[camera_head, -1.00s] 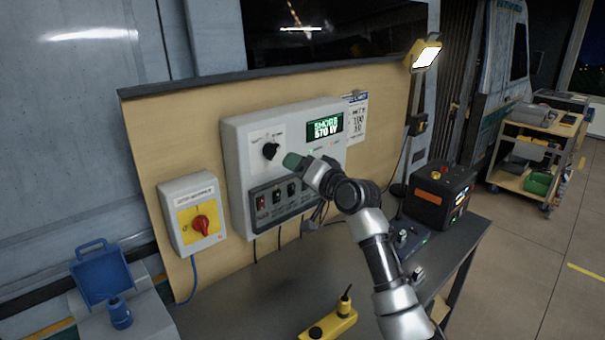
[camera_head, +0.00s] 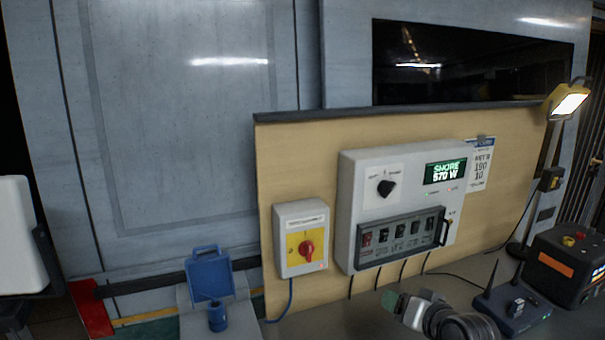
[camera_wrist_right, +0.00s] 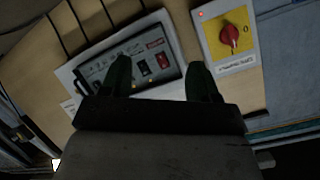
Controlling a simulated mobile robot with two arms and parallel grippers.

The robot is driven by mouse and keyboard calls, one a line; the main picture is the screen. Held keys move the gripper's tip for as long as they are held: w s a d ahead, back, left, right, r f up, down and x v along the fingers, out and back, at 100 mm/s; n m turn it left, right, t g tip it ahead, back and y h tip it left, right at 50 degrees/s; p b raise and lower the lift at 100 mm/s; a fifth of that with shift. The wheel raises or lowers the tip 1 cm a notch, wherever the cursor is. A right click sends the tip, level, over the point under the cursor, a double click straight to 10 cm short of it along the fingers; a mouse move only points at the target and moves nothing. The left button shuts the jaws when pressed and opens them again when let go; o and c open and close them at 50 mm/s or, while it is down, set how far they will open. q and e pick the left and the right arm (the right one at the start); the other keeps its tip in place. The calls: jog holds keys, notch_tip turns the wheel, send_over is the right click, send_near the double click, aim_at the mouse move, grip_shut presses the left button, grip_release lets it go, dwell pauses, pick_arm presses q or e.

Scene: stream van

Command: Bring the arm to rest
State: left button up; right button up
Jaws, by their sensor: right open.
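My right arm comes in at the bottom right of the head view, low in front of the control panel. My right gripper (camera_head: 398,303) points left, below the panel's switch row, and seems to hold nothing. In the right wrist view its two dark green fingers (camera_wrist_right: 160,78) stand wide apart with nothing between them. The white control panel (camera_head: 349,215) has a black knob (camera_head: 385,188), a lit green display (camera_head: 445,171) and a row of switches (camera_head: 402,238). My left gripper is not in view.
A yellow isolator box with a red knob (camera_head: 307,249) hangs left of the panel. A blue open-lidded socket (camera_head: 209,277) stands below left.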

jog(key=s+a+f+n+g+h, duration=0.1)
jog(key=s+f+g, duration=0.1)
jog(key=s+f, duration=0.5)
jog(key=s+a+f+n+g+h, duration=0.1)
jog(key=s+f+g, duration=0.3)
jog(key=s, duration=0.5)
jog(key=s+f+n+g+h, duration=0.2)
jog(key=s+f+g, duration=0.15)
jog(key=s, duration=1.45)
notch_tip(320, 180, down, 27)
jog(key=s, duration=0.2)
jog(key=s+d+f+g, duration=0.1)
jog(key=s+d+f, duration=0.1)
jog(key=s+f, duration=0.5)
jog(key=s+d+f+g, duration=0.1)
jog(key=s+f, duration=0.7)
jog(key=shift+s+d+f+n+h, duration=0.2)
jog(key=shift+s+d+n+h, duration=0.1)
jog(key=shift+d+h, duration=0.1)
